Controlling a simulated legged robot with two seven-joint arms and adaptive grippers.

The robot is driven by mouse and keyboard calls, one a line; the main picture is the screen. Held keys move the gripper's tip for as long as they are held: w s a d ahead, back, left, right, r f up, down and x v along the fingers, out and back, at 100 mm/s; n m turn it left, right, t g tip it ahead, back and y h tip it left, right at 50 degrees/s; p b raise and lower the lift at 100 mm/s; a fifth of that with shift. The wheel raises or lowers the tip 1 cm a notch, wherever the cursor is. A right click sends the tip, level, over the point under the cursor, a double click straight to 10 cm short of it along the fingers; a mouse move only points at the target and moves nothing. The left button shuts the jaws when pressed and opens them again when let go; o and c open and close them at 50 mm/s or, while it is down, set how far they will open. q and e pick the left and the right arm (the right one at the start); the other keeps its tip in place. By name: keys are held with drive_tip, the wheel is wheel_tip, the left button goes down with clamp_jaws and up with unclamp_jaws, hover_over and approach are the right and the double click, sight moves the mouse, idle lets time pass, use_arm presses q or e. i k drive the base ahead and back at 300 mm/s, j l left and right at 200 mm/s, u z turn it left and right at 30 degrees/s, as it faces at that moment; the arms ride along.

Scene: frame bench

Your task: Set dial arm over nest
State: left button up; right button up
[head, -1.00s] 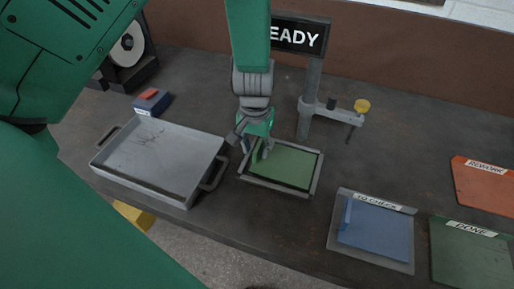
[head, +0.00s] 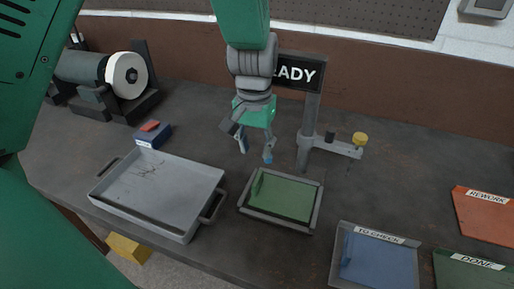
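The dial arm (head: 338,147) is a grey bar on the upright post (head: 310,125), with a yellow knob (head: 360,138) near its outer end. It points right, away from the nest. The nest (head: 275,220) is a grey frame on the bench, in front of the post. A green plate (head: 286,198) with an upright tab at its left lies inside it. My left gripper (head: 256,154) is open and empty, above and behind the nest, left of the post, fingers pointing down. My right gripper is not in view.
A grey handled tray (head: 165,190) stands left of the nest. A TO CHECK tray (head: 378,232) holds a blue plate. DONE (head: 480,265) and REWORK (head: 488,215) areas lie right. A blue block (head: 153,137) sits behind the tray.

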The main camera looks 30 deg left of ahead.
sight(328, 142)
drive_tip(key=k, duration=1)
